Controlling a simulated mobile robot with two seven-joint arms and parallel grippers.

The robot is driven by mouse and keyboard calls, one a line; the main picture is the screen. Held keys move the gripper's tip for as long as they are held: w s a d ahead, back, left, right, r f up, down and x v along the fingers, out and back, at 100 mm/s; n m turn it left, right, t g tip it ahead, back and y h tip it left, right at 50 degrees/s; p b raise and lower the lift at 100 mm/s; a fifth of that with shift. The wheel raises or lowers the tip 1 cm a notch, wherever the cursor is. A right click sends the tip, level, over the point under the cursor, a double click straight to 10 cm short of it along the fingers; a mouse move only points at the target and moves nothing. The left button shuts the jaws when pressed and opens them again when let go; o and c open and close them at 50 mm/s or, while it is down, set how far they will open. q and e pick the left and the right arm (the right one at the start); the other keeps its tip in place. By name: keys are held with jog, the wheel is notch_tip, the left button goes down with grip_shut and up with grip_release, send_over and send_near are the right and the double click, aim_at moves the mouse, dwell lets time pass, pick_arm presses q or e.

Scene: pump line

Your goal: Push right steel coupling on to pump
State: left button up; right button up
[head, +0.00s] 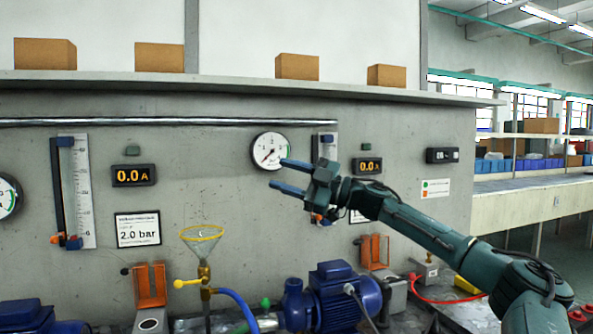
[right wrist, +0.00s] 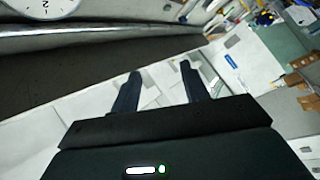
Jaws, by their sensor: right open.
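A blue pump (head: 335,295) with its motor sits at the bottom centre in the head view, its lower part cut off by the frame edge. My right gripper (head: 277,174) is open and empty, high above the pump and in front of the wall just below the round gauge, its fingers pointing left. In the right wrist view, its two dark fingers (right wrist: 160,72) stand apart with nothing between them. I cannot make out the right steel coupling for certain in either view. My left gripper is not in view.
A yellow funnel (head: 202,233) on a brass valve and a blue hose (head: 240,308) stand left of the pump. Orange brackets (head: 150,285) stand farther left and behind right. The round gauge (head: 270,151) and a shelf with cardboard boxes (head: 297,66) are on the wall.

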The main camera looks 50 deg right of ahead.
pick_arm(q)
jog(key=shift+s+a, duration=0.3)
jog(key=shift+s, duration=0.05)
pick_arm(e)
jog(key=shift+s+d+r+m+t+h, duration=0.15)
jog(key=shift+d+r+m+t+h, duration=0.3)
jog(key=shift+m, duration=0.25)
jog(key=shift+s+d+r+m+t+h, duration=0.15)
jog(key=shift+d+r+m+t+h, duration=0.15)
jog(key=shift+d+m+h, duration=0.35)
jog(key=shift+a+f, duration=0.1)
